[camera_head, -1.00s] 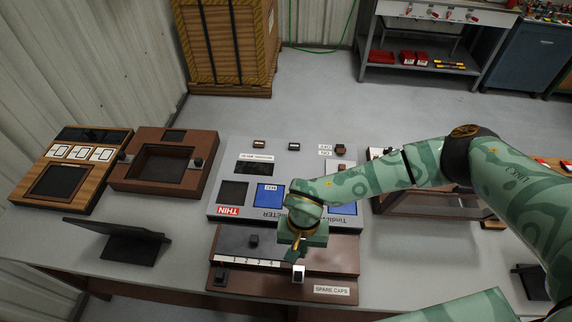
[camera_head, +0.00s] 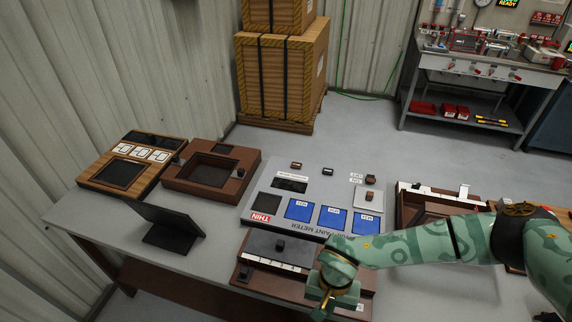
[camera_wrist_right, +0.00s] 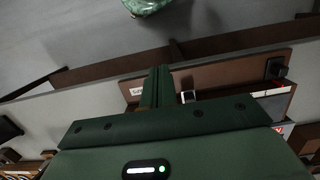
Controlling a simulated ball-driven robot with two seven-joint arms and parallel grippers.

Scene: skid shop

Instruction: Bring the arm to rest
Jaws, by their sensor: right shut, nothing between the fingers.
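My right arm, green with a leaf pattern, comes in from the right in the head view. Its gripper (camera_head: 326,306) hangs over the front part of the brown spare-caps box (camera_head: 257,268). In the right wrist view the green fingers (camera_wrist_right: 157,88) are together with nothing between them. The brown box (camera_wrist_right: 215,72) shows beyond them, with a small white-topped cap (camera_wrist_right: 188,96) near the fingertips. I cannot tell whether the fingers touch the box. My left gripper is not in view.
The paint meter panel (camera_head: 262,222) lies behind the box. A black stand (camera_head: 166,224), a brown tray (camera_head: 189,194) and a wooden panel (camera_head: 140,143) are to the left. A brown rack (camera_head: 419,190) is at right. A crate (camera_head: 281,80) and a workbench (camera_head: 480,72) stand behind.

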